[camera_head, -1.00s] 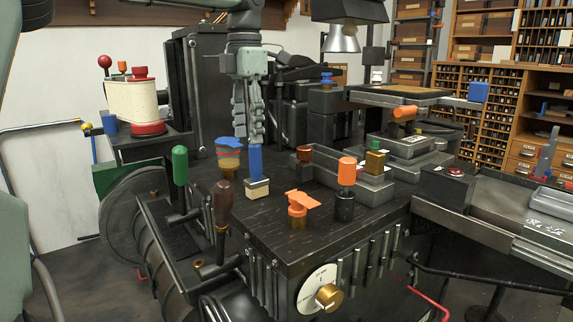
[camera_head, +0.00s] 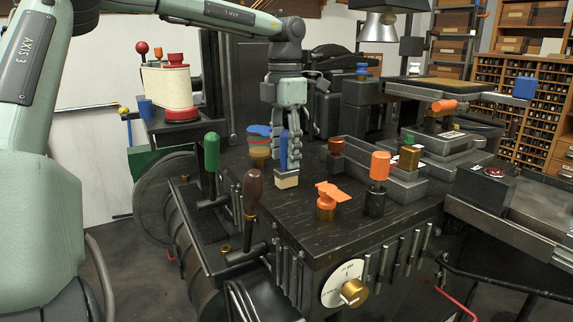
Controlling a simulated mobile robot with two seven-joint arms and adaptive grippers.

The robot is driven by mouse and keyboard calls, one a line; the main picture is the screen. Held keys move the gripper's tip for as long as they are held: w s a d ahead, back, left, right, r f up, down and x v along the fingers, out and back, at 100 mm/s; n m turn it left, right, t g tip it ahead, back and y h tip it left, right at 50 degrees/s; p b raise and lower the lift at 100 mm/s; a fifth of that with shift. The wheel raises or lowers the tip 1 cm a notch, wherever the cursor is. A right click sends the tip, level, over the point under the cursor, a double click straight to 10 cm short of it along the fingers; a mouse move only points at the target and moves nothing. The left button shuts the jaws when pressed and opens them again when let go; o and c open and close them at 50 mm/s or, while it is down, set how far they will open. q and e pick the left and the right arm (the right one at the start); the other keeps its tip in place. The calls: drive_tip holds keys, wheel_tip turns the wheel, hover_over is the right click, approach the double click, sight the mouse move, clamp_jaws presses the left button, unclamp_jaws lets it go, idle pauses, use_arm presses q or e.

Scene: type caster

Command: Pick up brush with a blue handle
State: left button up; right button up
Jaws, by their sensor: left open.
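The brush (camera_head: 284,158) stands upright on the dark machine top in the head view, with its blue handle up and its pale, cream-coloured lower end on the surface. My left gripper (camera_head: 288,164) points straight down over it. Its grey fingers are open and stand on both sides of the blue handle, hiding part of it. I cannot tell whether a finger touches the handle. My right gripper is not in view.
Close by on the machine top (camera_head: 290,218) are a blue-topped jar (camera_head: 259,146), an orange-topped piece (camera_head: 328,200), an orange-handled tool (camera_head: 379,168) and a grey tray (camera_head: 400,187). Green (camera_head: 211,152) and brown (camera_head: 252,190) knobs rise at the left edge.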

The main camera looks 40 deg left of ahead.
use_arm(q)
drive_tip(key=shift+c, duration=0.3)
clamp_jaws()
drive_tip(key=shift+r, duration=0.1)
